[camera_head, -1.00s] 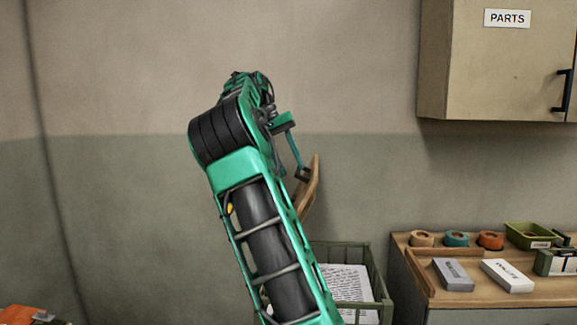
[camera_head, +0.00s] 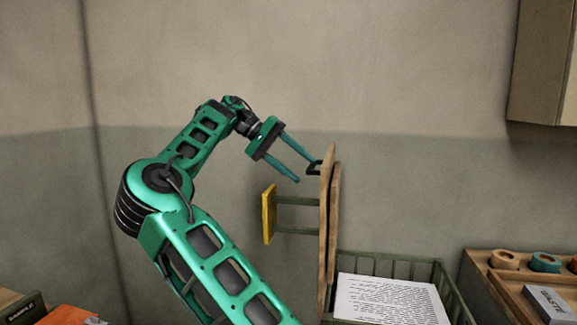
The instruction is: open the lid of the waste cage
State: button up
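The waste cage (camera_head: 447,285) is a green slatted box at the lower right of the middle, with a printed sheet (camera_head: 385,300) visible inside. Its wooden lid (camera_head: 326,230) stands upright, seen nearly edge-on, at the cage's left side.
A yellow plate (camera_head: 268,214) on two green bars stands left of the lid, below my gripper. A wooden-topped bench (camera_head: 490,280) with tape rolls is right of the cage. A wall cabinet (camera_head: 545,65) hangs upper right. An orange item (camera_head: 68,314) lies lower left.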

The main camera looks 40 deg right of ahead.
jog(key=shift+w+a+f, duration=0.35)
jog(key=shift+w+f, duration=0.25)
jog(key=shift+f, duration=0.1)
jog(key=shift+a, duration=0.1)
jog(key=shift+c, duration=0.5)
jog(key=o, duration=1)
jog(key=shift+w, duration=0.1)
